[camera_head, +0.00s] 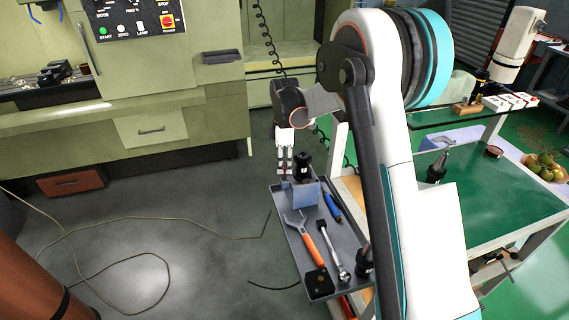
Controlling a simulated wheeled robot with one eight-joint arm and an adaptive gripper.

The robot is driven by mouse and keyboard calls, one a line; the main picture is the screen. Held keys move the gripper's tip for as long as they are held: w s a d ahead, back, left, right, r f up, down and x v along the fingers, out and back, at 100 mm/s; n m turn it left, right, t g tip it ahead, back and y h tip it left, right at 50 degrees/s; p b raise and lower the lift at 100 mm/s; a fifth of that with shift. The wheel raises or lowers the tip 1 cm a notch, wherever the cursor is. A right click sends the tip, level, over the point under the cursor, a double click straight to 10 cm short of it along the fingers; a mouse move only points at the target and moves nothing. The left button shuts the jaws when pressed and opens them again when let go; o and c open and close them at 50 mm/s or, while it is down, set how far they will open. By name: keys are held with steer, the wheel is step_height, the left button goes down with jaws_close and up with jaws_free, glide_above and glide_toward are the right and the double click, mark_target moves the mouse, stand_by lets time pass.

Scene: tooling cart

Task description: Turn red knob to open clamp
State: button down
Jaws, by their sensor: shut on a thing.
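A blue clamp block (305,192) stands at the far end of the grey tray (282,232) on the cart. A black tool holder (302,168) sits upright in it. My gripper (284,176) points down just left of the clamp, with its white fingers close together around something. A small bit of red, the red knob (284,185), shows at the fingertips. The fingers hide most of the knob. From this distance I cannot tell how far the knob is turned or whether the clamp is open.
The green cart top (490,195) lies right. A green machine (150,85) stands behind. Cables cross the floor at left.

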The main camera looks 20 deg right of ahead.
steer(key=shift+m, duration=0.6)
steer(key=c, duration=1.3)
jaws_free()
steer(key=shift+c, duration=0.2)
steer(key=shift+r, duration=0.1)
step_height(320, 180, up, 12)
steer(key=shift+w, duration=0.3)
steer(key=shift+d, duration=0.1)
